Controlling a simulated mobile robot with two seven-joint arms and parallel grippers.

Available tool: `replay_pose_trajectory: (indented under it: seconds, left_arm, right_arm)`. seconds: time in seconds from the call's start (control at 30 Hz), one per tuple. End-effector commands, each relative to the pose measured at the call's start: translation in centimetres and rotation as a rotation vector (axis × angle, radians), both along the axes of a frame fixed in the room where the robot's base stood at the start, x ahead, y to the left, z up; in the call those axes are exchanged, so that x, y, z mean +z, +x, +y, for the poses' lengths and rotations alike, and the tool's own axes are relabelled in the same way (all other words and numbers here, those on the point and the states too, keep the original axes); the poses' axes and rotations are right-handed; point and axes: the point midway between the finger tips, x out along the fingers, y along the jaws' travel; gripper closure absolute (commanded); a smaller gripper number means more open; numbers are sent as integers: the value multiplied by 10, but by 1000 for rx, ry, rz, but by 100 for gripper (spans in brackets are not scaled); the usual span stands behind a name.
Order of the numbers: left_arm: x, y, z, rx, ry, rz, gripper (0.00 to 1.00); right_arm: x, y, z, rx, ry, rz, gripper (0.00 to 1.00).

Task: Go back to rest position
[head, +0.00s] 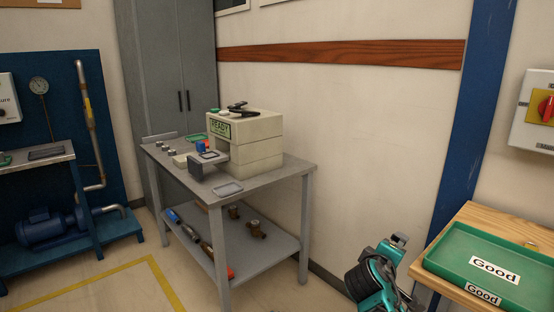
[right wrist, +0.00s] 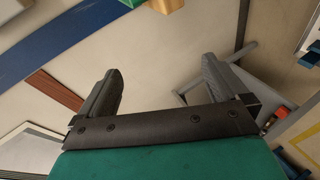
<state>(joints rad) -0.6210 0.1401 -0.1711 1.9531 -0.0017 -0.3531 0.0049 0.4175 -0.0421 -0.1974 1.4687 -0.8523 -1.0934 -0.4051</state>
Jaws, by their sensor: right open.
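My right arm shows at the bottom of the head view, left of the wooden table, with its gripper not clearly seen there. In the right wrist view my right gripper (right wrist: 165,85) has its two dark fingers wide apart with nothing between them. The wall and floor show behind the fingers. My left gripper is in neither view. The meter testbench (head: 245,140), a cream box with a green READY display, stands on the grey metal table (head: 262,178).
A green tray (head: 450,262) labelled Good lies on a wooden table (head: 500,216) at the right. A blue post (head: 465,120) stands behind it. A blue pump stand (head: 110,232) is at the left. The floor inside the yellow line (head: 110,290) is clear.

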Motion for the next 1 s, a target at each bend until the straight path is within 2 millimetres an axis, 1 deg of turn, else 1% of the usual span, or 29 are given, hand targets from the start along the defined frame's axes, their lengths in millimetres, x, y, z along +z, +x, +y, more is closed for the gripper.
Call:
replay_pose_trajectory:
  seconds: [0.03,0.07,0.1,0.17,0.2,0.27,0.3,0.37,0.4,0.47,0.5,0.6,0.7,0.83,1.0]
  left_arm:
    - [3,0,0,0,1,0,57]
    - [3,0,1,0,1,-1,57]
    - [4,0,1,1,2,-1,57]
    - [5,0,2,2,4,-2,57]
    - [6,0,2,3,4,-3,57]
    - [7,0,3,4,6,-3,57]
    - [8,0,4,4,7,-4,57]
    - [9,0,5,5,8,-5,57]
    - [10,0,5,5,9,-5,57]
    - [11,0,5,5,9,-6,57]
    - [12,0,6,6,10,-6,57]
    - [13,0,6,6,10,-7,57]
    - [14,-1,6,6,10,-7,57]
    - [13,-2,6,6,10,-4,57]
    - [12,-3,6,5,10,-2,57]
  right_arm:
    - [-30,-17,4,36,62,11,0]
    - [-46,-26,7,57,107,11,0]
    - [-66,-40,12,84,166,11,0]
    - [-92,-62,20,117,258,10,0]
    - [-108,-78,25,135,321,8,0]
    - [-129,-103,33,158,418,5,0]
    - [-141,-121,38,169,484,2,0]
    - [-155,-149,46,179,586,-4,0]
    - [-163,-168,51,182,653,-8,0]
    - [-171,-196,58,180,755,-17,0]
    - [-175,-213,61,176,819,-24,0]
    - [-178,-251,69,156,960,-42,0]
    - [-176,-277,74,134,1063,-61,0]
    - [-174,-294,77,115,1134,-74,0]
    - [-173,-297,78,111,1150,-79,0]
